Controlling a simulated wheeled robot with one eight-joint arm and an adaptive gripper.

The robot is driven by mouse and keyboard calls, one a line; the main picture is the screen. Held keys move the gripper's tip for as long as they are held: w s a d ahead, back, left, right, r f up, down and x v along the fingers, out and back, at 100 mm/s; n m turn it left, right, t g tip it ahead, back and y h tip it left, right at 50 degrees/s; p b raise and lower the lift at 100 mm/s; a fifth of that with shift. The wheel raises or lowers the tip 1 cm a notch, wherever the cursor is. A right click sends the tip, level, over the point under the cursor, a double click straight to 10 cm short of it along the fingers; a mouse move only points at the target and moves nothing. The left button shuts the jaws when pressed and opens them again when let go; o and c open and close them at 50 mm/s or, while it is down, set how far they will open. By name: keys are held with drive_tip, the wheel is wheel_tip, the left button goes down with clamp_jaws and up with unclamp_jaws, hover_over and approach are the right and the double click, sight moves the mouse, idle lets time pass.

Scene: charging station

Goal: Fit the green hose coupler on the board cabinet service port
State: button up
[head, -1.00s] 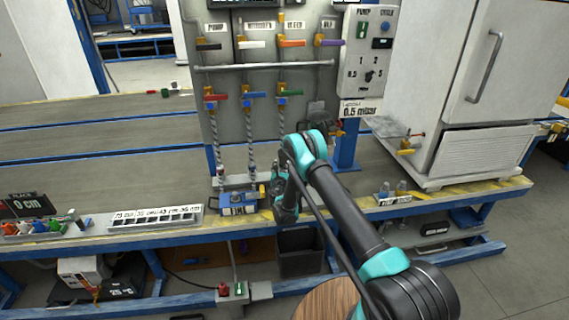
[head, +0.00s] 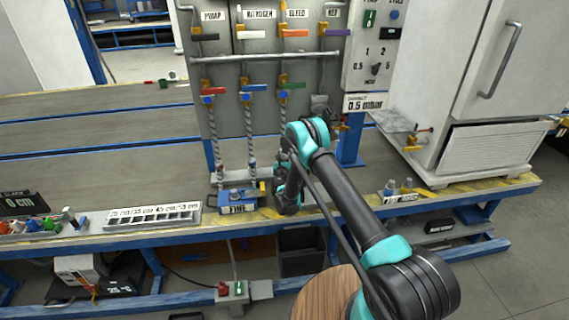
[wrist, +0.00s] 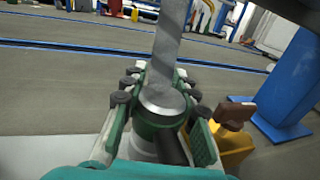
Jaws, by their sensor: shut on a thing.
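My gripper (wrist: 165,118) is shut on the green hose coupler (wrist: 150,131), which has a metal ring on top and a grey hose (wrist: 170,45) rising from it. In the head view my gripper (head: 287,192) is low in front of the board (head: 225,125), just right of a blue manifold; the coupler is hidden there by my arm. A yellow fitting (wrist: 232,150) with a brown handle stands right of the coupler in the wrist view, apart from it. A yellow valve with a red handle (head: 412,143) is on the white cabinet (head: 440,100). I cannot tell which fitting is the service port.
The blue manifold (head: 239,203) with two hoses stands at the bench edge. A blue post (head: 349,145) rises right of the board. A labelled rack (head: 150,218) and coloured fittings (head: 45,225) lie at left. The bench between board and cabinet is mostly clear.

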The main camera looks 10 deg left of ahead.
clamp_jaws()
idle(0.3)
